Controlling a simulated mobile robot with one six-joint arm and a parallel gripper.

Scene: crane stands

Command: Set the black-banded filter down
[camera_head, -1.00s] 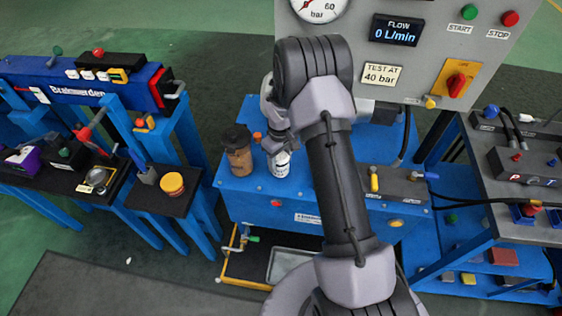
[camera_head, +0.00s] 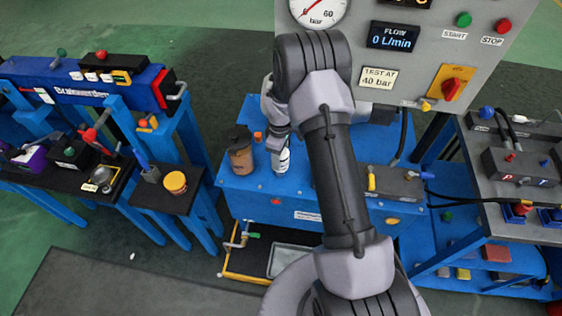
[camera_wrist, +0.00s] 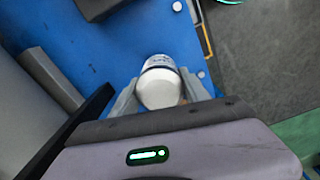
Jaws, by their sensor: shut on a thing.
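The filter (camera_wrist: 160,84) is a white canister with a dark band near its far end. My gripper (camera_wrist: 155,100) is shut on it, with a finger on each side in the wrist view. In the head view the filter (camera_head: 283,160) shows below my gripper (camera_head: 281,140), above or on the blue top of the test bench (camera_head: 255,188). I cannot tell whether its lower end touches the bench. My wrist and arm hide part of the gripper.
A brown jar with a dark lid (camera_head: 241,152) stands just left of the filter. A grey block with a yellow handle (camera_head: 395,183) lies to the right. The upright grey panel (camera_head: 420,50) with gauge and buttons rises behind. The blue top's front left is clear.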

